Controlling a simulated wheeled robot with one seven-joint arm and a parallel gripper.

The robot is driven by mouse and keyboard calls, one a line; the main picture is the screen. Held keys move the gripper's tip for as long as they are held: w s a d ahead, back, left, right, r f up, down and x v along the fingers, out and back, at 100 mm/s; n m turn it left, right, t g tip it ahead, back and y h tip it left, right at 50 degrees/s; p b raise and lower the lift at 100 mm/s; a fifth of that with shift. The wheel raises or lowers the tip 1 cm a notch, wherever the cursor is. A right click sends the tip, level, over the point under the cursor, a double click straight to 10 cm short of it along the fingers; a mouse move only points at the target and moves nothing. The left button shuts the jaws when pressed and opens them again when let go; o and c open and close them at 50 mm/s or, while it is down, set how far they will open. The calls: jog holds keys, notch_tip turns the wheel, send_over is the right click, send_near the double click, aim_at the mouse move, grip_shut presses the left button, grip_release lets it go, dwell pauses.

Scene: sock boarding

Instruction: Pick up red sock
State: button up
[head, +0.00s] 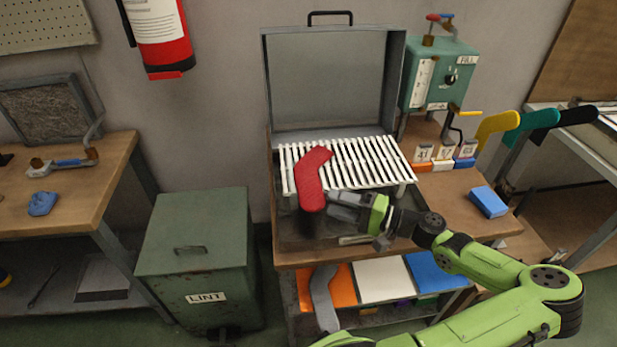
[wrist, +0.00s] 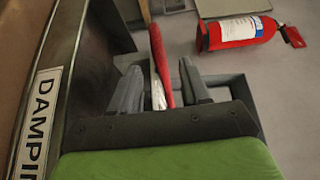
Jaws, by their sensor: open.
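The red sock (head: 313,180) is flat and stiff-looking, standing up at the left part of the open grey case, in front of a rack of white slats (head: 350,163). My gripper (head: 333,207) is just right of the sock's lower end in the head view. In the wrist view the red sock (wrist: 160,62) shows edge-on as a thin strip between my two spread fingers (wrist: 160,92). Gaps show on both sides of it, and I cannot tell whether either finger touches it. The sock's lower end is partly hidden by my gripper in the wrist view.
The case lid (head: 335,82) stands open behind the rack. A green lint bin (head: 195,255) is at left, a blue block (head: 488,202) at right. Yellow, teal and black sock shapes (head: 530,125) stand at far right. A grey sock (head: 323,297) hangs below.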

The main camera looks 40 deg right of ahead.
aim_at(299, 193)
jog(key=b+x, duration=0.2)
jog(key=x, duration=0.5)
jog(key=shift+f, duration=0.1)
jog(key=shift+s, duration=0.1)
jog(key=c, duration=0.8)
